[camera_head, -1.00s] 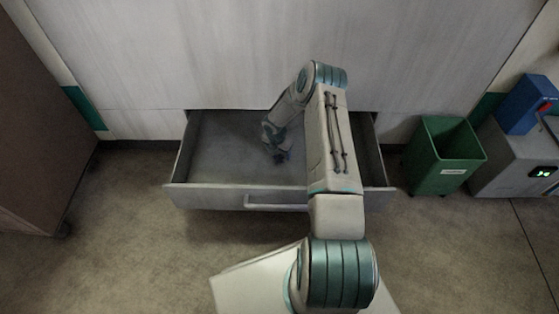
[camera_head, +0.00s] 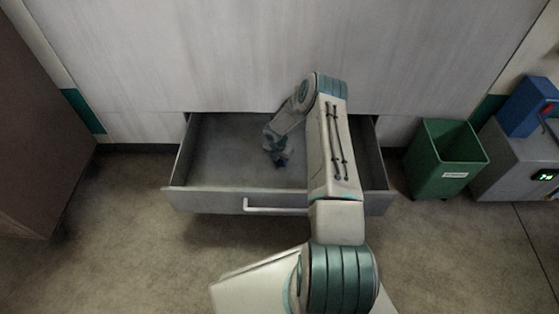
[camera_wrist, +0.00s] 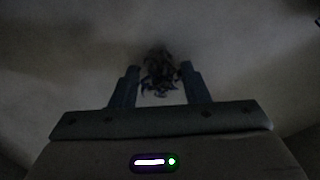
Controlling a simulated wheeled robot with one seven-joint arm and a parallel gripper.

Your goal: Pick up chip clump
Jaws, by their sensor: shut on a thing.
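The chip clump (camera_wrist: 158,78) is a dark, tangled, curly mass. In the wrist view it sits between the two fingers of my gripper (camera_wrist: 157,80), which is shut on it. In the head view my gripper (camera_head: 279,161) is over the open grey drawer (camera_head: 225,150), inside its walls. The clump is too small and dark to make out clearly in the head view. The wrist view is dim, and I cannot tell how far the clump is above the drawer floor.
The drawer's front wall and handle (camera_head: 275,208) stand nearest me, with my arm passing over them at the right. A green bin (camera_head: 443,160) stands right of the drawer, beside a grey machine with a blue box (camera_head: 528,104).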

